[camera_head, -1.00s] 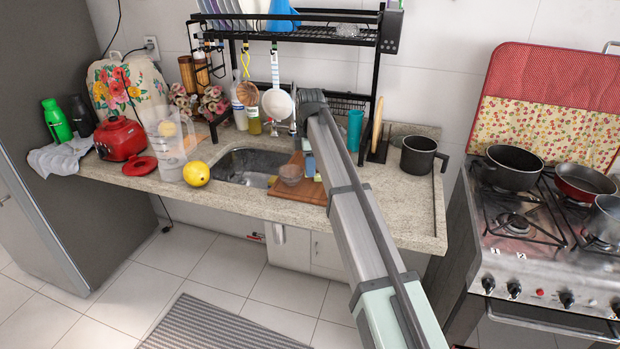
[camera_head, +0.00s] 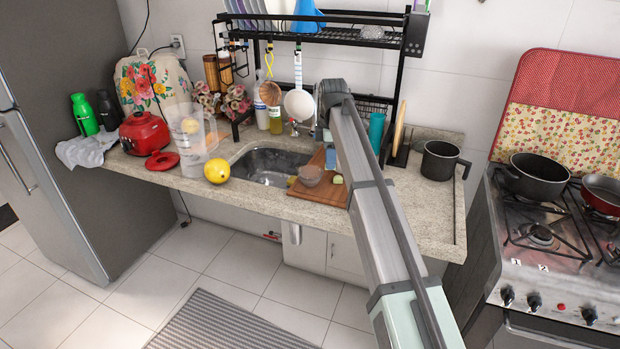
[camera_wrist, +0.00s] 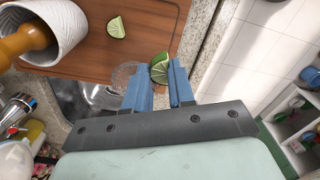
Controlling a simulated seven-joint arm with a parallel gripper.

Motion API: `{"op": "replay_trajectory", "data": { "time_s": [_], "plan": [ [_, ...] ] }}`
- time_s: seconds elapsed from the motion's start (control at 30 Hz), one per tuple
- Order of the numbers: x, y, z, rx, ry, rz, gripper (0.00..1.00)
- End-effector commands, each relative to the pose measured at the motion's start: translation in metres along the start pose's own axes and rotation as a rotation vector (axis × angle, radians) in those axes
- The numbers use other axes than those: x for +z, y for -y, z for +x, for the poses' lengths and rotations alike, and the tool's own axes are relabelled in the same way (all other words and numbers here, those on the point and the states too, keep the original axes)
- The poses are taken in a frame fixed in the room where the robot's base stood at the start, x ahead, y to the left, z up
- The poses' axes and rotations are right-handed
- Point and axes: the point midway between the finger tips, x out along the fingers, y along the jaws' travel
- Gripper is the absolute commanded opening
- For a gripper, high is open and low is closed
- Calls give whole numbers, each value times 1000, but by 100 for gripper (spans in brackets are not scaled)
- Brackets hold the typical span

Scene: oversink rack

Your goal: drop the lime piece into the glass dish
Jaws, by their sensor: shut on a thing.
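The lime piece (camera_wrist: 160,68), a green wedge with a pale cut face, is at the fingertips of my gripper (camera_wrist: 166,83) in the wrist view. The blue fingers are shut on it. The clear glass dish (camera_wrist: 127,74) is just left of the lime in that view, partly hidden by a finger. The dish (camera_head: 310,175) also shows in the head view, at the sink-side edge of the wooden board. A second lime wedge (camera_wrist: 116,27) lies on the board. In the head view my arm covers much of the board.
The wooden board (camera_wrist: 150,15) lies beside the metal sink (camera_head: 268,166). A white ribbed pot (camera_wrist: 66,32) holding a wooden-handled tool stands on it. A black rack (camera_head: 255,80) stands over the sink; a dark pot (camera_head: 438,162) is at right.

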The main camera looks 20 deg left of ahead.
Motion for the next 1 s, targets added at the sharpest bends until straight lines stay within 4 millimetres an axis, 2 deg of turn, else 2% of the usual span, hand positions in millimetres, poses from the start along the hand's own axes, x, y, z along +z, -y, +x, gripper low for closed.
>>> {"op": "replay_trajectory", "data": {
  "time_s": [0.17, 0.4, 0.53, 0.67, 1.0],
  "plan": [
    [-6, -11, -9, 0, 0, -1, 0],
    [-30, -45, -41, 1, 0, -1, 0],
    [-40, -56, -55, 0, 0, 0, 0],
    [-41, -56, -53, -1, 0, 0, 0],
    [-41, -55, -24, -1, 0, 0, 0]
  ]
}}
